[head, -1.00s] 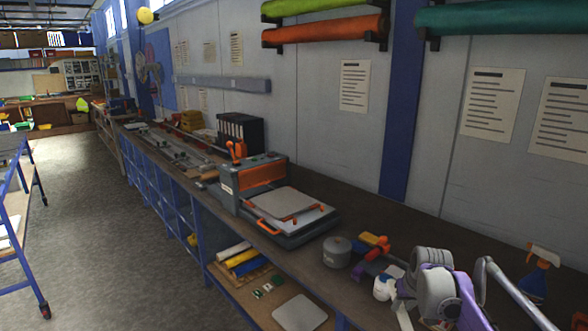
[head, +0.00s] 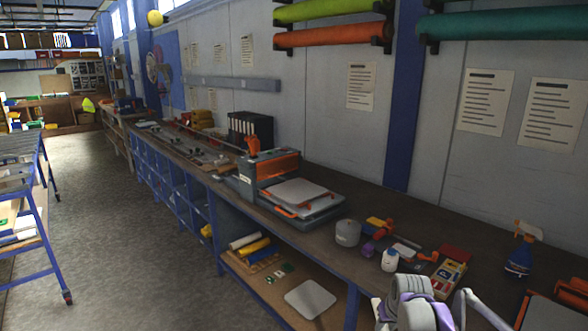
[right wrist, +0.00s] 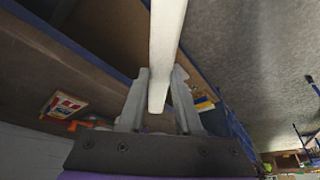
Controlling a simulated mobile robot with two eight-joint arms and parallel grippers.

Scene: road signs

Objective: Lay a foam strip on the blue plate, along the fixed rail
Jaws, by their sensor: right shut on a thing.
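A long pale strip (right wrist: 166,45), which looks like the foam strip, is held between the two grey fingers of my right gripper (right wrist: 160,88) in the right wrist view. The gripper is shut on it. One end shows between the fingers and the strip runs out past the top of the picture. In the head view my right arm shows at the bottom right, and I cannot make out the strip there. I cannot pick out the blue plate or its fixed rail in either view. My left gripper is not in view.
A blue-framed table (head: 45,228) stands left. The floor between (head: 120,215) is clear.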

